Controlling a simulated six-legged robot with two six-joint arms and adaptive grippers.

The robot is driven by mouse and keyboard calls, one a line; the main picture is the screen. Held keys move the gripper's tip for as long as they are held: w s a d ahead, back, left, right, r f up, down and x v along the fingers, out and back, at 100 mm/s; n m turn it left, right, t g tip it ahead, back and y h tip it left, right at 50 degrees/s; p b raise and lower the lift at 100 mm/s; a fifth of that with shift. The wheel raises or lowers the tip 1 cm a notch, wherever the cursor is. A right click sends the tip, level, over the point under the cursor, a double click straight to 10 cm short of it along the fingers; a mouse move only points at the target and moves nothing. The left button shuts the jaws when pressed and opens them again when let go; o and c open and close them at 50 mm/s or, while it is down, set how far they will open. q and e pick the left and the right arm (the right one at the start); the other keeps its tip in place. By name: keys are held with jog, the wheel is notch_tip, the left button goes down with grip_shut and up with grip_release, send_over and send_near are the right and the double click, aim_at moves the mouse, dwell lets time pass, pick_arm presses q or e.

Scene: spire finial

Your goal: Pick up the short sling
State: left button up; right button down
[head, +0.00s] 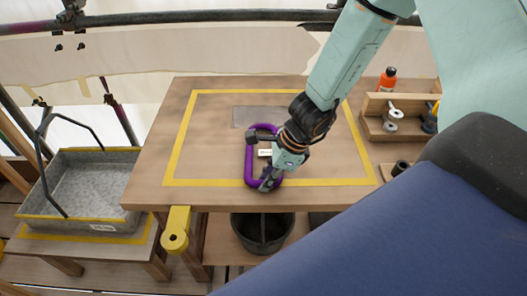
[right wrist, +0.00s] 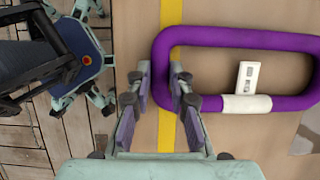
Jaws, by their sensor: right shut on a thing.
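The short sling is a purple oval loop (head: 250,168) lying on the wooden table inside a yellow taped outline. In the right wrist view the loop (right wrist: 235,40) has a white sleeve (right wrist: 246,107) and a white tag (right wrist: 247,77). My right gripper (head: 262,162) is low over the sling, shut on it. In the right wrist view its fingers (right wrist: 164,95) stand on either side of the loop's near end, one inside and one outside. The fingers hide part of the loop. My left gripper is not in view.
A grey metal tray (head: 85,190) stands on a low bench at left. A grey plate (head: 258,117) lies behind the sling. A wooden rack (head: 375,128) with hardware and an orange bottle (head: 388,79) is at right. A dark bucket (head: 262,235) is below the front edge.

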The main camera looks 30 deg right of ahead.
jog(key=shift+d, duration=0.1)
notch_tip(320, 180, up, 10)
jog(key=p, duration=0.9)
